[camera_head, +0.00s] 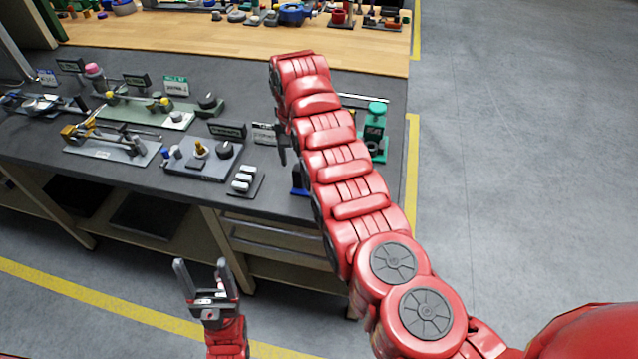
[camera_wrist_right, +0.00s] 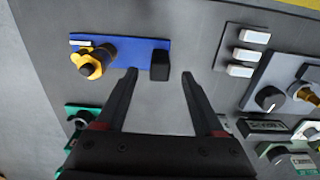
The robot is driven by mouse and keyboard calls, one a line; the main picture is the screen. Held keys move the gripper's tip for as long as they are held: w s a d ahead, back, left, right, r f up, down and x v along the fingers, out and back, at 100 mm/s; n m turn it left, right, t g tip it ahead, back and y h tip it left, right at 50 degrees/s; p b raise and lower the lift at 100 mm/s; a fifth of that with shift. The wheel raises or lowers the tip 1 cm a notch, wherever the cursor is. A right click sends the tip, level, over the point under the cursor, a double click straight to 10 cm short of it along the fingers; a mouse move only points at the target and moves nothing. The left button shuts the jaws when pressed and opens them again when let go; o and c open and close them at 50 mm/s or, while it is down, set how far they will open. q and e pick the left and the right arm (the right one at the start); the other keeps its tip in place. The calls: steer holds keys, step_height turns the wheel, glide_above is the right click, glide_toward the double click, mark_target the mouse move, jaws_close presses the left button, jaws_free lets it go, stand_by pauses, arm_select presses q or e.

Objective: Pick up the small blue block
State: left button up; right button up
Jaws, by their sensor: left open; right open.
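A blue, flat rectangular piece (camera_wrist_right: 125,48) lies on the dark bench top in the right wrist view, with a yellow-and-black knob at one end and a black block (camera_wrist_right: 160,65) at the other. Part of a blue piece (camera_head: 298,182) shows at the bench's front edge in the head view, mostly hidden by my right arm. My right gripper (camera_wrist_right: 159,74) is open and empty, its fingertips just short of the black block. My left gripper (camera_head: 201,265) is open and empty, in front of the bench and apart from it.
A plate with white switches (camera_head: 243,181) and a grey knob panel (camera_head: 205,155) sit left of my right arm. A green device (camera_head: 375,130) stands right of it. Several mechanisms fill the bench's left side. A wooden table (camera_head: 230,32) lies behind.

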mark_target(298, 167)
steer(key=shift+f, duration=0.25)
steer(key=shift+w+f+p, duration=0.1)
steer(key=shift+f+p, duration=0.05)
steer(key=shift+p, duration=0.15)
steer(key=shift+f+p, duration=0.85)
steer(key=shift+f, duration=0.1)
step_height(298, 167, down, 2)
steer(key=shift+f, duration=0.45)
jaws_close()
steer(key=shift+r, duration=0.1)
